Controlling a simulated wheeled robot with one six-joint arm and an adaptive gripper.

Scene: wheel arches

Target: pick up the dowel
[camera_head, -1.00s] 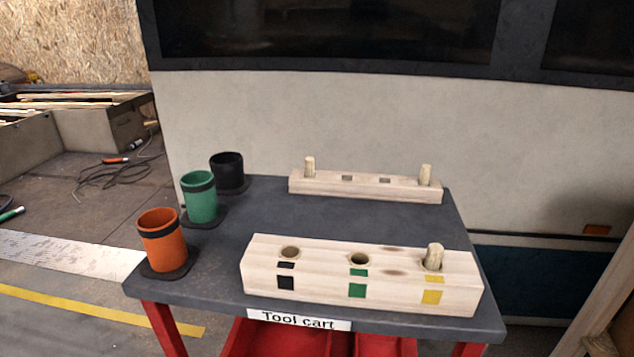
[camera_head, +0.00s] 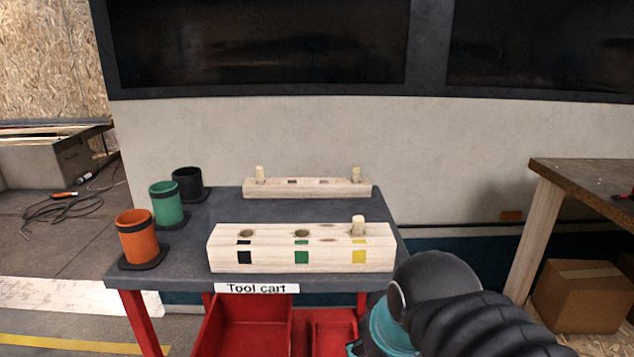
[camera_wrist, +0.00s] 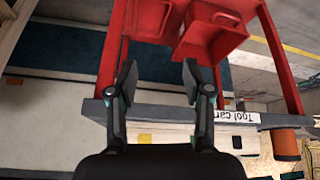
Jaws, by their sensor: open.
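A dowel (camera_head: 358,225) stands upright in the hole above the yellow marks of the front wooden block (camera_head: 225,250). Two thinner dowels stand in the rear wooden block (camera_head: 310,188), one at its left end (camera_head: 259,173) and one at its right end (camera_head: 355,174). In the wrist view my gripper (camera_wrist: 158,75) is open with nothing between its fingers, near the edge of the cart. My arm shows at the lower right of the head view; the gripper itself is hidden there.
The tool cart (camera_head: 180,270) also holds an orange cup (camera_head: 137,240), a green cup (camera_head: 167,205) and a black cup (camera_head: 188,186) along its left side. Red bins (camera_head: 250,325) hang below. A wooden table (camera_head: 590,175) and a cardboard box (camera_head: 580,298) stand at right.

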